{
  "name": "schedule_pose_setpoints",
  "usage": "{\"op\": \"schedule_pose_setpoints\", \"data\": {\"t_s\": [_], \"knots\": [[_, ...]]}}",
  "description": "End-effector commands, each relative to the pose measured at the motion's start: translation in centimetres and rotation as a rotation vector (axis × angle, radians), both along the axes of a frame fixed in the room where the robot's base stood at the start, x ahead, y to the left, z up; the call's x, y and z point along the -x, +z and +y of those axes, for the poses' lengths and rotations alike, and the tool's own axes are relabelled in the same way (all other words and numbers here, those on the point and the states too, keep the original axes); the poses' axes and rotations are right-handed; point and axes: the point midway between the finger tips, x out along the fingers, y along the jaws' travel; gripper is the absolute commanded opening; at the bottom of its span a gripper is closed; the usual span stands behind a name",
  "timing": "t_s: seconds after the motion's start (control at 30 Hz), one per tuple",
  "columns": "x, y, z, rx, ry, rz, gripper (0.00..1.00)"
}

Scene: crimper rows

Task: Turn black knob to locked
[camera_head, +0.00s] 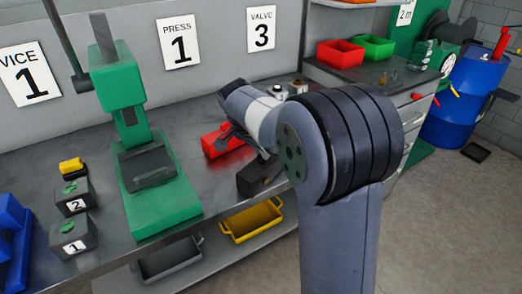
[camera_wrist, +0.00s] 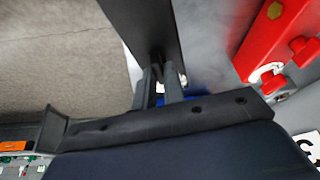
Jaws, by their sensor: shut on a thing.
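In the wrist view, my gripper (camera_wrist: 158,78) has its two grey fingers close together at the end of a dark block (camera_wrist: 140,25). A small dark part, seemingly the black knob (camera_wrist: 157,56), sits between the fingertips and is mostly hidden, so I cannot tell which way it points. In the head view, the dark block (camera_head: 255,179) stands at the bench's front edge, beside my wrist. My fingertips are hard to make out there.
A red block (camera_head: 224,141) lies behind the dark block; its red knobs (camera_wrist: 303,50) show close by in the wrist view. The green press (camera_head: 160,211) stands to the left on the bench. A yellow bin (camera_head: 250,222) is on the shelf below.

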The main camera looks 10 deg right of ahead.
Motion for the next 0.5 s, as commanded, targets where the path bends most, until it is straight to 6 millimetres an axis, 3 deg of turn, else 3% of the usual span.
{"op": "schedule_pose_setpoints", "data": {"t_s": [0.07,0.1,0.33,0.5], "knots": [[0.04,-0.07,0.0,-0.001,0.0,0.002,0.0],[0.04,-0.07,0.0,-0.001,0.0,0.002,0.12],[0.03,-0.05,-0.01,0.0,0.0,0.001,0.31],[0.02,-0.03,0.0,-0.001,0.001,0.001,0.33]]}}
